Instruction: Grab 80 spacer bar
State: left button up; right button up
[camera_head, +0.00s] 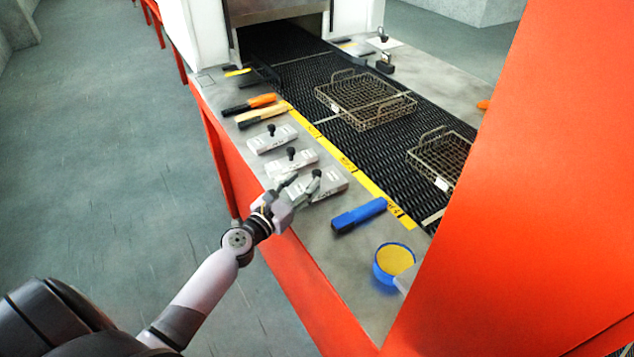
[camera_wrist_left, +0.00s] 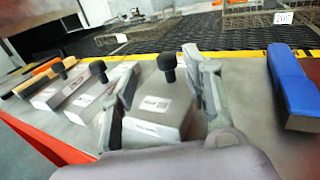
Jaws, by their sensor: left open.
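Three grey spacer bars with black knobs lie in a row on the steel ledge: a far one (camera_head: 271,139), a middle one (camera_head: 291,162) and a near one (camera_head: 327,185). Their label print is too small to read surely. My left gripper (camera_head: 301,179) is open at the near bar. In the left wrist view, that near bar (camera_wrist_left: 160,108) and its upright knob stand between the two spread fingers (camera_wrist_left: 163,95). I cannot tell whether either finger touches it. The middle bar (camera_wrist_left: 100,94) and far bar (camera_wrist_left: 61,90) show to the left.
A blue-handled tool (camera_head: 360,215) and a blue tub (camera_head: 377,271) lie nearer on the ledge. Orange-handled tools (camera_head: 249,104) lie beyond the bars. Wire baskets (camera_head: 365,98) sit on the black mesh belt (camera_head: 300,75). A large orange panel (camera_head: 530,200) blocks the right side.

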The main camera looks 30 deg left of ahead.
aim_at(313, 175)
pick_arm(q)
jog(key=w, duration=0.2)
jog(key=w+d, duration=0.1)
jog(key=w, duration=0.2)
jog(key=shift+w+d+f, duration=0.15)
jog(key=shift+w+d, duration=0.05)
jog(key=shift+w, duration=0.05)
jog(key=shift+s, duration=0.1)
jog(key=shift+c, duration=0.2)
jog(key=shift+c, duration=0.6)
grip_shut()
